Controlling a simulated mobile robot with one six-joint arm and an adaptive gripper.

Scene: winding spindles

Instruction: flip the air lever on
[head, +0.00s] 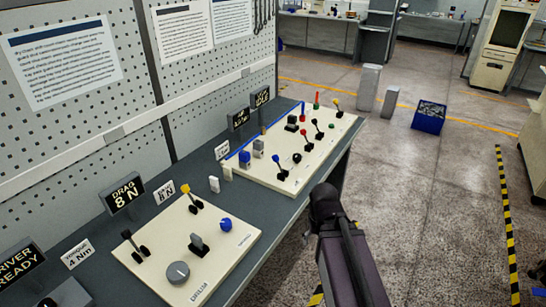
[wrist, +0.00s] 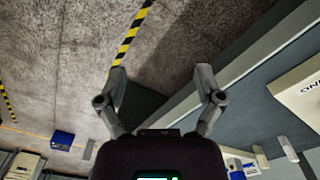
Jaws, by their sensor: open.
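No lever reads clearly as the air lever; labels on the panels are too small to read. The far cream panel (head: 262,179) carries several levers, among them a blue-tipped lever (head: 279,166), a red-tipped lever (head: 303,124) and a yellow-tipped lever (head: 338,106). The near cream panel (head: 222,268) has a yellow-tipped lever (head: 190,196), a black lever (head: 131,243), a blue knob (head: 225,224) and a grey dial (head: 178,272). My gripper (wrist: 161,84) is open and empty in the wrist view, over the floor beside the bench edge, apart from every lever.
The dark bench top (head: 225,192) runs along a pegboard wall (head: 60,140) with display signs such as the drag sign (head: 124,194). A blue crate (head: 429,117) and grey posts (head: 369,88) stand on the floor. The floor right of the bench is mostly clear.

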